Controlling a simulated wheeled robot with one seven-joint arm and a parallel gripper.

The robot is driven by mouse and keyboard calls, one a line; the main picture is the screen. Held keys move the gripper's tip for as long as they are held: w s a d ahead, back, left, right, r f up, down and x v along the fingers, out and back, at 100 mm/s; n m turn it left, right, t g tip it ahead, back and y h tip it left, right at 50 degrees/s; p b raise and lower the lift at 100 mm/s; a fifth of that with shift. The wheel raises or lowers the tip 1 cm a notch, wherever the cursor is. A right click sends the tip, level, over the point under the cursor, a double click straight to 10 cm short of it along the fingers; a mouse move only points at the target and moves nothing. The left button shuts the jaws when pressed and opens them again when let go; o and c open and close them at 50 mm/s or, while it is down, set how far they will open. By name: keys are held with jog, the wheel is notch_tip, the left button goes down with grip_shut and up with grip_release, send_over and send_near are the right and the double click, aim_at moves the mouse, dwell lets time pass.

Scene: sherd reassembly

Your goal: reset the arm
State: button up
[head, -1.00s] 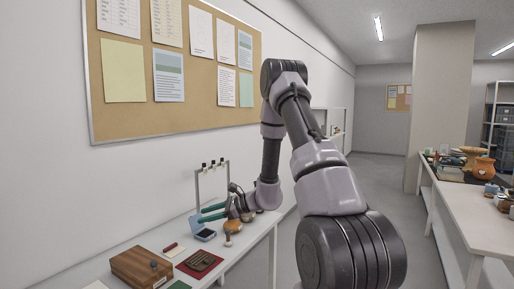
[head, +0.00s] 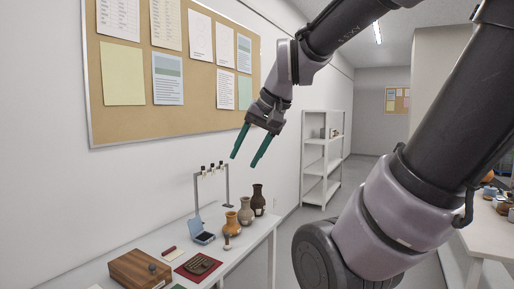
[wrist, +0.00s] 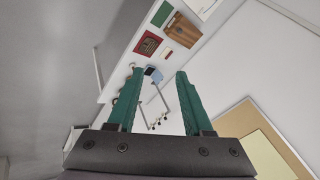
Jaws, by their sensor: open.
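My gripper (head: 251,146) is raised in front of the wall, above the far part of the white table. Its two green fingers are apart with nothing between them. The fingers also show in the wrist view (wrist: 154,98), pointing toward the table from above. My arm reaches across the right side of the head view.
On the white table (head: 262,232) stand several vases (head: 246,214), a blue device (head: 202,232), a metal rack (head: 197,190), a wooden box (head: 139,267) and a red mat (head: 187,274). A corkboard (head: 185,118) hangs on the wall. A white shelf (head: 322,165) stands behind.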

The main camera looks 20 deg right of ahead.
jog(key=shift+s+d+r+n+t+h, duration=0.3)
jog(key=shift+s+d+r+t+h, duration=0.2)
jog(key=shift+s+d+r+t, duration=0.35)
